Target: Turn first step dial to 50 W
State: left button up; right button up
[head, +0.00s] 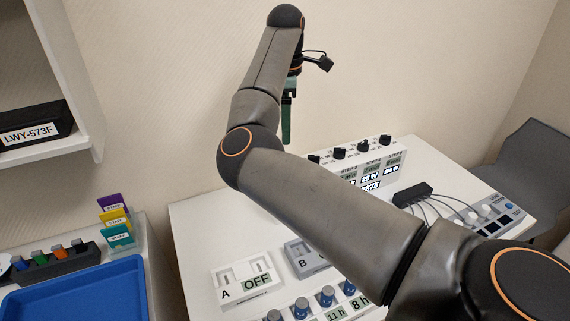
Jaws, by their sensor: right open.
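A white panel box (405,158) stands at the back of the white table. A row of black dials (339,153) runs along its top, with STEP labels and small displays beneath. My right forearm covers its left lower part, including much of the leftmost step's display, so I cannot read that setting. A display further right seems to read 25 W. My right gripper (287,118), with green fingers, points down to the left of the box and above it in the picture, apart from the dials. It is open and appears empty. My left gripper is out of view.
A blue tray (85,295) and a wall shelf (85,150) are at left.

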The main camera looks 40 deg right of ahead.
notch_tip(320, 180, down, 10)
jog(key=shift+w+f, duration=0.1)
dwell(0.4)
grip_shut()
dwell(0.4)
